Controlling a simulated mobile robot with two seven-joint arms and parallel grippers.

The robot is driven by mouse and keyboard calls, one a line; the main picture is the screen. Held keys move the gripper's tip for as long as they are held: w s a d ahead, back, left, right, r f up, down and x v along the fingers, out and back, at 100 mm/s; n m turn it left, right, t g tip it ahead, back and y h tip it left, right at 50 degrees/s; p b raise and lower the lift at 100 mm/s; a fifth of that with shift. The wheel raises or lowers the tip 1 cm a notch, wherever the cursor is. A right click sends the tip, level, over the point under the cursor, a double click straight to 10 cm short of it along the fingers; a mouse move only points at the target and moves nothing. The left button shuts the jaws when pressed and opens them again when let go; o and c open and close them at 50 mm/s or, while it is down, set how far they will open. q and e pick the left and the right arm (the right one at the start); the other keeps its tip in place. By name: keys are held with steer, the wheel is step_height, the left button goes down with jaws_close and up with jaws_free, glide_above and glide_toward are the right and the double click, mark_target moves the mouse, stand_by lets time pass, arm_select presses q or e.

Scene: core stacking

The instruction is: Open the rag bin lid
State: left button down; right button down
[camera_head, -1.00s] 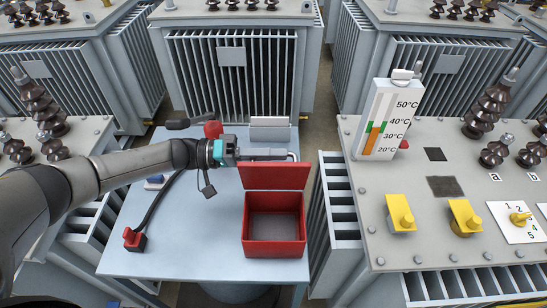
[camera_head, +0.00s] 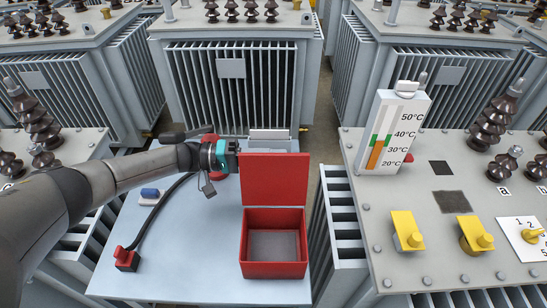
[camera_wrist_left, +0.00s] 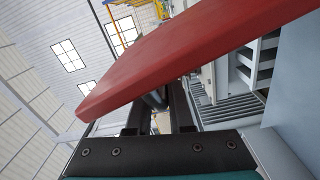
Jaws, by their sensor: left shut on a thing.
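The red rag bin (camera_head: 273,270) stands on the grey table with its inside showing and its dark floor bare. Its red lid (camera_head: 275,179) stands up nearly vertical along the bin's back edge. My left gripper (camera_head: 240,158) reaches in from the left behind the lid and is shut on it; the lid hides the fingertips in the head view. In the left wrist view the lid (camera_wrist_left: 190,55) slants across above the dark fingers (camera_wrist_left: 160,115), and the exact grip point is hidden. My right gripper is not in view.
A grey box (camera_head: 269,136) stands behind the lid. A red plug with a black cable (camera_head: 127,258) lies at the table's left, near a blue-and-white item (camera_head: 150,193). A transformer with a temperature gauge (camera_head: 391,135) and yellow knobs (camera_head: 407,230) stands right.

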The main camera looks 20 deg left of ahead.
arm_select(q)
steer(key=c, duration=0.9)
jaws_free()
steer(key=shift+s+f, duration=0.2)
steer(key=shift+f, duration=0.15)
steer(key=shift+r, duration=0.1)
steer(key=shift+b+v, duration=1.45)
steer(key=shift+v, duration=6.15)
steer(key=shift+s, duration=0.1)
